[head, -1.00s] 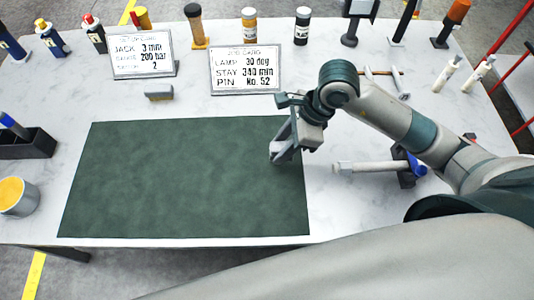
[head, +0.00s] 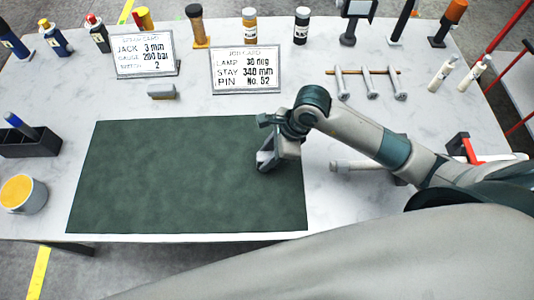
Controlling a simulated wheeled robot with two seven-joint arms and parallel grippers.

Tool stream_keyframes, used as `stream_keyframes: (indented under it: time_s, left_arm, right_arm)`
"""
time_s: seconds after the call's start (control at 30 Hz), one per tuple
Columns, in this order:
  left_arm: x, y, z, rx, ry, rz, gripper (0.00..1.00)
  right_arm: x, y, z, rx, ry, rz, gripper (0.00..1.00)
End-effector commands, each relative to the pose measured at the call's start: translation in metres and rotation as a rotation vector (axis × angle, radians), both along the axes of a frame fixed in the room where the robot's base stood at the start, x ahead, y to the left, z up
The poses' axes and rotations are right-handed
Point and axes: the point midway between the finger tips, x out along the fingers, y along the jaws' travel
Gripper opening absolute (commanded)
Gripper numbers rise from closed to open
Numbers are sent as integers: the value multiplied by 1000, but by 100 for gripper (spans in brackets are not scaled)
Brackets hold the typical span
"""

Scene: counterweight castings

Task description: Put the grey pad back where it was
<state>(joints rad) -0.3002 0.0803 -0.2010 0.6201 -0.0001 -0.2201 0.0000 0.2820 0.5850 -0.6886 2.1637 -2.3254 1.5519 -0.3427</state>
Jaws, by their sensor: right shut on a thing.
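My right gripper (head: 266,162) is over the right part of the dark green mat (head: 170,175), pointing down. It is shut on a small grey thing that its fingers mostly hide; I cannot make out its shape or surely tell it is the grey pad. Whether it touches the mat is unclear. A small grey block (head: 161,92) lies on the white table behind the mat, in front of the left card. My left gripper is not in view.
Two printed cards (head: 146,55) (head: 245,71) stand behind the mat, with bottles (head: 249,27) and tools behind them. Several rods (head: 370,84) lie at the right back. A black holder (head: 28,141) and a yellow-topped can (head: 22,194) stand left. The mat's left and middle are clear.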

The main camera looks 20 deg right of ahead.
Motion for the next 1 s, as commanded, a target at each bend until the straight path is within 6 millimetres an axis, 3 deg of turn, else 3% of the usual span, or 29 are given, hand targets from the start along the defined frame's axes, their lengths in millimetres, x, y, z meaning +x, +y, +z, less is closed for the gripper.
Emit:
stream_keyframes:
  time_s: [0.5, 0.53, 0.6, 1.0]
  left_arm:
    - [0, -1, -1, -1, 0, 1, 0]
    - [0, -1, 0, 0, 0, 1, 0]
    - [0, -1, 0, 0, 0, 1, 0]
    - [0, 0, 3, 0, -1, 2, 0]
  right_arm:
    - [0, 0, -11, 0, -2, 1, 11]
    - [0, 0, -10, 0, -2, 1, 37]
    - [0, 0, -10, 0, -2, 1, 51]
    - [0, 0, -7, 0, 0, 1, 51]
